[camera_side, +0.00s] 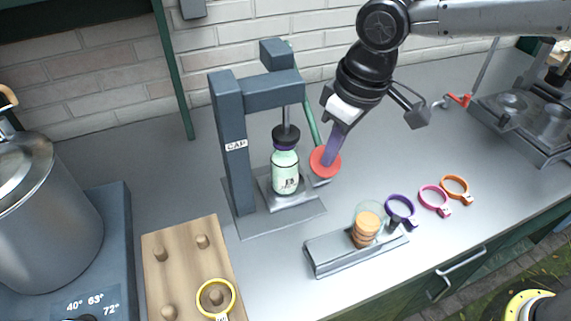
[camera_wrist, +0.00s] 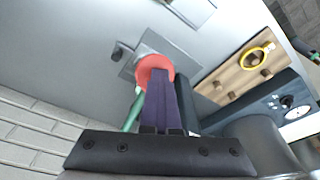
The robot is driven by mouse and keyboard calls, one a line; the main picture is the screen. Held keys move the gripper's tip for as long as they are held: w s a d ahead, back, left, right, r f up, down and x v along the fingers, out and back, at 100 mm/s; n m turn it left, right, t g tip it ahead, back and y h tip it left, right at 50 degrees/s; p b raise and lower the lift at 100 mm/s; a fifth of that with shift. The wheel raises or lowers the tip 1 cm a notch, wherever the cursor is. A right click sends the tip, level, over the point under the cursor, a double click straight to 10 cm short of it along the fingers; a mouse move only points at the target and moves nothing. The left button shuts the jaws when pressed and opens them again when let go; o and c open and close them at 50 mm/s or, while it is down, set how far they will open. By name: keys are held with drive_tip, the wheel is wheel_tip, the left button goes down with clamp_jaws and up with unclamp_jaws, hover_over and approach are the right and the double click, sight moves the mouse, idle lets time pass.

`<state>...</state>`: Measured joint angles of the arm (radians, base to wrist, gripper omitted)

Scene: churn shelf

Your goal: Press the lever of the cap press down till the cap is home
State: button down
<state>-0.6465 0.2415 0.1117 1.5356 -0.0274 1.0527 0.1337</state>
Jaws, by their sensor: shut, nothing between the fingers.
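The dark blue cap press (camera_side: 228,125), labelled CAP, stands on the counter. A bottle (camera_side: 286,177) with pale green contents stands upright on its base plate. The press's black head (camera_side: 286,133) sits over the bottle's neck, with a purple band just beneath. How fully the cap is seated cannot be seen. The green lever (camera_side: 311,128) slants down to the right, ending in a red knob (camera_side: 319,165) at low height. My gripper (camera_side: 330,158) is shut and empty, its purple fingers pointing down at the knob, seemingly touching it. The wrist view also shows the knob (camera_wrist: 148,66) at the fingertips.
In front is a grey rack (camera_side: 330,258) with a glass jar (camera_side: 367,222). Purple, pink and orange rings (camera_side: 434,199) lie to its right. A wooden peg board (camera_side: 182,275) with a yellow ring and a steel pot (camera_side: 45,215) stand left. A brick wall is behind.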

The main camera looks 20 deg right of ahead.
drive_tip(key=shift+w+r, duration=0.3)
drive_tip(key=shift+r, duration=0.55)
drive_tip(key=shift+w+r, duration=0.25)
drive_tip(key=shift+r, duration=0.7)
drive_tip(key=shift+s+r, duration=0.3)
drive_tip(key=shift+r, duration=0.3)
drive_tip(key=shift+s+r, duration=0.3)
drive_tip(key=shift+r, duration=0.35)
drive_tip(key=shift+s+r, duration=0.3)
drive_tip(key=shift+r, duration=0.3)
drive_tip(key=shift+s+r, duration=0.3)
drive_tip(key=shift+r, duration=0.35)
drive_tip(key=shift+s+r, duration=0.25)
drive_tip(key=shift+r, duration=0.4)
drive_tip(key=shift+s+r, duration=0.3)
drive_tip(key=shift+r, duration=0.35)
